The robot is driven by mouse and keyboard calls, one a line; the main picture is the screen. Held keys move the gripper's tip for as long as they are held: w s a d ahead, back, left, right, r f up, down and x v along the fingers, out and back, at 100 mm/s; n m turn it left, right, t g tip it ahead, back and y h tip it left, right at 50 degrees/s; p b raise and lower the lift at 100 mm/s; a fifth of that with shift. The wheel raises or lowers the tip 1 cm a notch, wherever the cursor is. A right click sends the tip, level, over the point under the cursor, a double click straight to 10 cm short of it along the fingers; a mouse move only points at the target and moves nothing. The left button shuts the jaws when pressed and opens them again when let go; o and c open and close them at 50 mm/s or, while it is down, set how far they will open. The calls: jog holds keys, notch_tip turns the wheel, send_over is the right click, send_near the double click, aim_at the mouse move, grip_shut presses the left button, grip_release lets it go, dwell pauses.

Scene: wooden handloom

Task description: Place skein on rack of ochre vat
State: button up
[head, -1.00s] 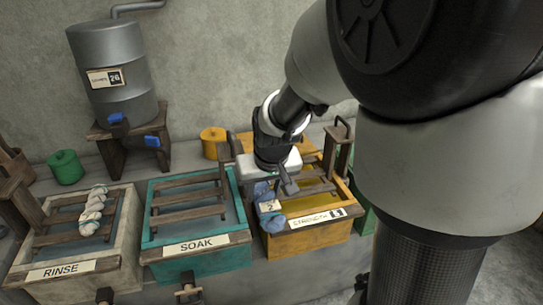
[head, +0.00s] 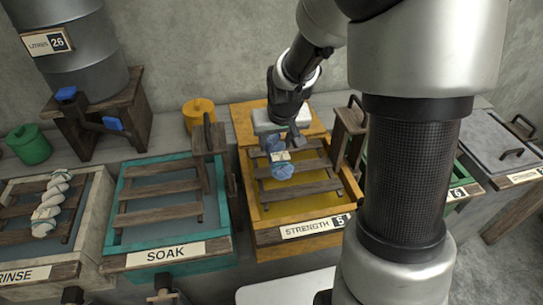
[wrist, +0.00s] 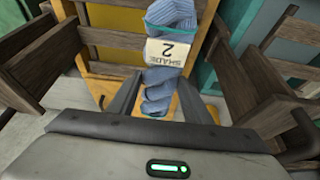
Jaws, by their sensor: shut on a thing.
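The blue skein (head: 282,171), with a pale tag reading "SHADE 2" in the wrist view (wrist: 168,52), is held in my gripper (head: 291,140). In the wrist view my gripper (wrist: 158,95) is shut on it, the skein between its fingers. The ochre vat (head: 250,212) has a "STRENGTH 5" label on its front and yellow liquid inside. Its rack (head: 310,190) of dark wooden slats spans the top. In the head view the skein appears over the rack's left part. Whether it touches the slats I cannot tell.
A wooden post (head: 349,135) rises at the ochre vat's right, and another (head: 208,140) stands between it and the teal SOAK vat (head: 115,215). The SOAK rack is empty. A white skein (head: 50,203) lies on the RINSE rack. An ochre canister (head: 199,115) stands behind.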

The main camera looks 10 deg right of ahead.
jog(key=x, duration=0.3)
jog(key=shift+s+f+b, duration=0.2)
jog(key=shift+f+b, duration=0.15)
jog(key=shift+f, duration=0.05)
jog(key=shift+s+f, duration=0.15)
jog(key=shift+f, duration=0.8)
jog(key=shift+f+b, duration=0.5)
jog(key=shift+f, duration=0.8)
jog(key=shift+f, duration=0.15)
jog(key=o, duration=1.2)
jog(key=shift+c, duration=0.2)
